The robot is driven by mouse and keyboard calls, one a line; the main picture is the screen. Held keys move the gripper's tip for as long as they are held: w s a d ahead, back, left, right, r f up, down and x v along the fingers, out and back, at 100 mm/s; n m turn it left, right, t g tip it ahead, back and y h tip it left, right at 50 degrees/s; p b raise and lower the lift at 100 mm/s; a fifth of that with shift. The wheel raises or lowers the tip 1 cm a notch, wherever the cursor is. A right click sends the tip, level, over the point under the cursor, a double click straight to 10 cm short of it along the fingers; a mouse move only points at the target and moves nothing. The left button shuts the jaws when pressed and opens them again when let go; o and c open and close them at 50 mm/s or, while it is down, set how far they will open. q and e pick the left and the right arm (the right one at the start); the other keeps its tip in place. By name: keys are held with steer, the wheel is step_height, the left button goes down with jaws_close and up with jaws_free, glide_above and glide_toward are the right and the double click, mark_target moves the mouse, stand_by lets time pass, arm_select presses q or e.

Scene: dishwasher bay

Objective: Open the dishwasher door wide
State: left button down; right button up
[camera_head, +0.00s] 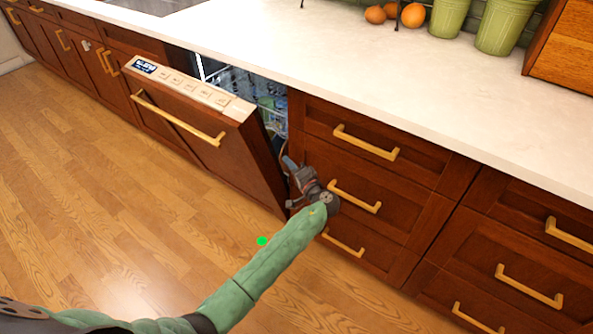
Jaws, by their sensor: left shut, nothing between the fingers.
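The dishwasher door (204,142) is a brown wood panel with a brass bar handle (176,120) and a pale control strip (190,88) along its top edge. It is tilted outward, partly open. Through the gap behind it the dishwasher interior (262,98) shows wire racks with some dishes. My left gripper (290,168) is at the right side edge of the door, by the gap between door and drawers. It looks shut, with nothing seen in it. Whether its tips touch the door's inner side cannot be told. My right gripper is not in view.
Brown drawers (385,165) with brass handles stand right of the dishwasher, close to my left gripper. A white countertop (330,60) runs above, with green pots (505,25) and oranges (412,15). The wooden floor (110,200) before the door is clear.

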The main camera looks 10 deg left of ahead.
arm_select(q)
steer(key=shift+x, duration=1.75)
steer(key=shift+s+a+f, duration=0.1)
steer(key=shift+s+a, duration=0.05)
steer(key=shift+s, duration=0.05)
